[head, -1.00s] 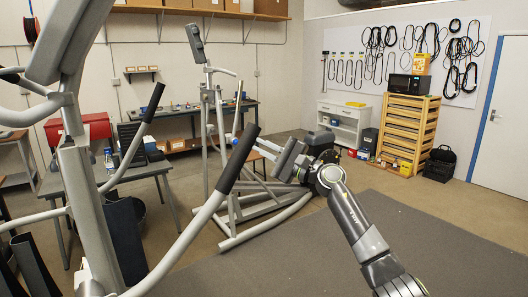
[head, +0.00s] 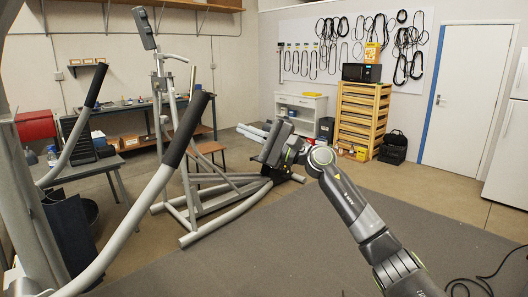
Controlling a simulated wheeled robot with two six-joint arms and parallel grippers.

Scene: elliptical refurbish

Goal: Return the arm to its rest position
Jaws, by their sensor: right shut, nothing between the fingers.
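My right arm comes in from the bottom right and reaches forward over the dark grey mat (head: 310,240). My right gripper (head: 269,143) is at its far end, pointing away and to the left. My left arm and gripper are not in view.
A wooden crate stack (head: 362,115), a white cabinet (head: 300,112) and a black bag (head: 393,147) stand at the back. Cables (head: 485,280) lie at the lower right. The mat's middle is clear.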

